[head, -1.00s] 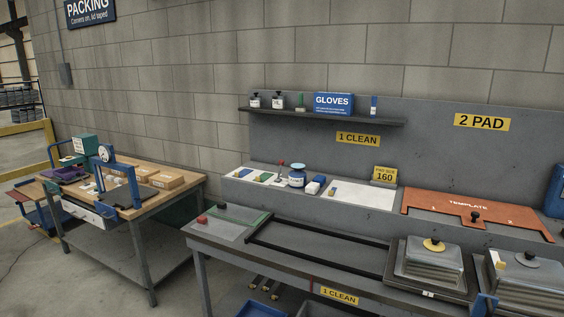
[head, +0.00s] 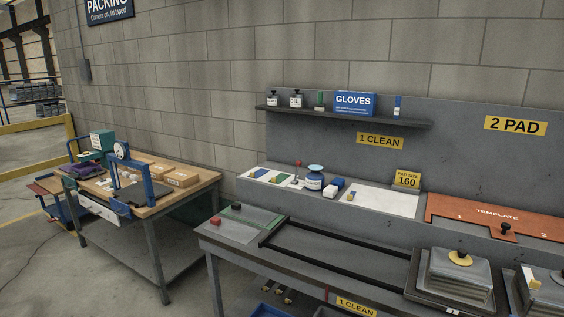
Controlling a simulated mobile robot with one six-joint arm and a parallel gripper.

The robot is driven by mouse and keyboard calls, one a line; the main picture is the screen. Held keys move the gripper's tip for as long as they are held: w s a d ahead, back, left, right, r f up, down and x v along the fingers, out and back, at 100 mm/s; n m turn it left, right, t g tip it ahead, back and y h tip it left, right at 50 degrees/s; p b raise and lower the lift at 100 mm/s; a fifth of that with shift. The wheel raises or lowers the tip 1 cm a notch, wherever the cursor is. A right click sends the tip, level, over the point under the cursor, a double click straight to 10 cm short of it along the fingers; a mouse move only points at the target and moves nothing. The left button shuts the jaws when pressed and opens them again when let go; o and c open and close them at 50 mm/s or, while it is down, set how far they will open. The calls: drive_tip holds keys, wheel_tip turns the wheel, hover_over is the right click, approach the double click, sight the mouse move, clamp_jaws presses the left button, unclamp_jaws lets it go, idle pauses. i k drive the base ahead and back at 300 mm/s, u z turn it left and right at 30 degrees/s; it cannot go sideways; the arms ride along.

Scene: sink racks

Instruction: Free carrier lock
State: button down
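A dark flat carrier (head: 405,285) sits at the right end of two black rails (head: 340,251) on the grey bench. It bears a stack of grey metal plates (head: 460,278) with a yellow disc and black knob (head: 460,256) on top. A second grey stack (head: 545,290) with a black knob is partly in view at the right edge. My gripper is not in view.
A red knob (head: 215,220) and a dark knob (head: 236,206) sit on a plate at the bench's left end. An orange template board (head: 470,212) lies on the raised ledge. A wooden packing table (head: 200,183) stands left, with floor between.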

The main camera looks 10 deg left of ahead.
sight(298, 163)
drive_tip(key=u, duration=0.4)
drive_tip(key=i, duration=0.7)
drive_tip(key=u, duration=0.75)
drive_tip(key=i, duration=0.8)
drive_tip(key=u, duration=0.7)
drive_tip(key=i, duration=1.7)
drive_tip(key=u, duration=0.15)
